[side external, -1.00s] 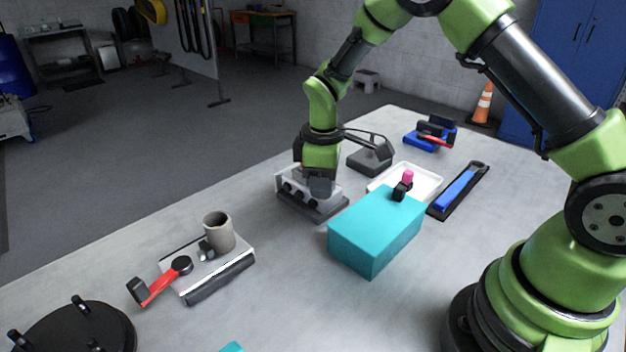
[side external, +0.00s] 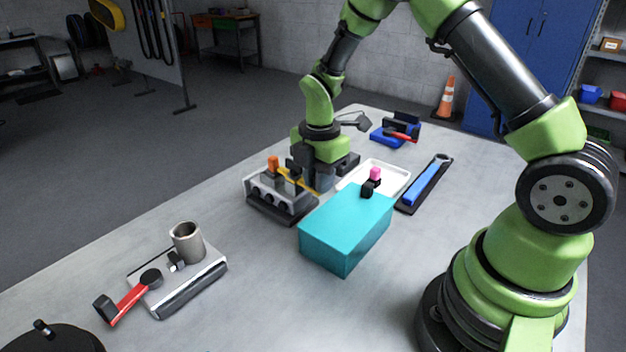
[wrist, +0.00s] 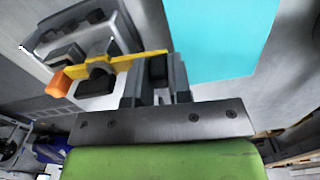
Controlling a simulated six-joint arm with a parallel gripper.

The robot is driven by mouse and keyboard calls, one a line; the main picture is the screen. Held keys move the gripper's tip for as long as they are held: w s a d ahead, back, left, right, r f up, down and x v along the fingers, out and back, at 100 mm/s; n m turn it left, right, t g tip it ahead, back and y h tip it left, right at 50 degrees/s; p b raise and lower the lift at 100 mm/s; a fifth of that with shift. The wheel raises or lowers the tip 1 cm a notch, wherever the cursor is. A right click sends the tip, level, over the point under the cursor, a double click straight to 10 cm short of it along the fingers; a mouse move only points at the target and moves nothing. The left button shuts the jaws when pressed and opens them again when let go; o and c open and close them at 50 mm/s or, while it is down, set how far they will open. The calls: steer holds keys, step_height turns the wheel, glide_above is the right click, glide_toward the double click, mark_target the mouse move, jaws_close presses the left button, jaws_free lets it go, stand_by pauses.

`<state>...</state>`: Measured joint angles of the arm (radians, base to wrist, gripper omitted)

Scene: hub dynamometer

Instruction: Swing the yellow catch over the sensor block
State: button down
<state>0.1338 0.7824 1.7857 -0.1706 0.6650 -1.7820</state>
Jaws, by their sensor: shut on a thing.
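The yellow catch (wrist: 130,61) is a flat bar with a raised bend, lying across the top of a grey and white fixture (side external: 281,198). It also shows as a thin strip in the side view (side external: 302,181). An orange knob (wrist: 60,83) sits on the fixture at the other end from my gripper. A dark block (wrist: 93,82) lies beside and partly under the bend; I cannot tell for certain that it is the sensor block. My wrist hides part of the fixture's back.
A teal box (side external: 345,228) stands close at front right of the fixture. Behind it are a white tray (side external: 402,172) and a blue-handled tool (side external: 427,183). A red-levered fixture with a grey cup (side external: 187,243) stands at front left. The table between is clear.

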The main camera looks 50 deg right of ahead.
steer(key=shift+d+n, duration=0.3)
steer(key=shift+n, duration=0.2)
steer(key=c, duration=1)
jaws_free()
steer(key=shift+c, duration=0.2)
step_height(320, 180, up, 10)
steer(key=shift+r, duration=0.1)
steer(key=s+a+r+m+t+y, duration=0.1)
steer(key=s+a+r+m+t, duration=0.2)
steer(key=s+m, duration=0.6)
steer(key=s+a+r+m+t+y, duration=0.1)
steer(key=s+a+r+m+t, duration=0.3)
steer(key=s+r+m, duration=0.4)
steer(key=s+m, duration=0.1)
steer(key=m, duration=0.4)
steer(key=shift+s+a+r, duration=0.15)
steer(key=shift+a+r, duration=0.15)
steer(key=shift+a, duration=0.1)
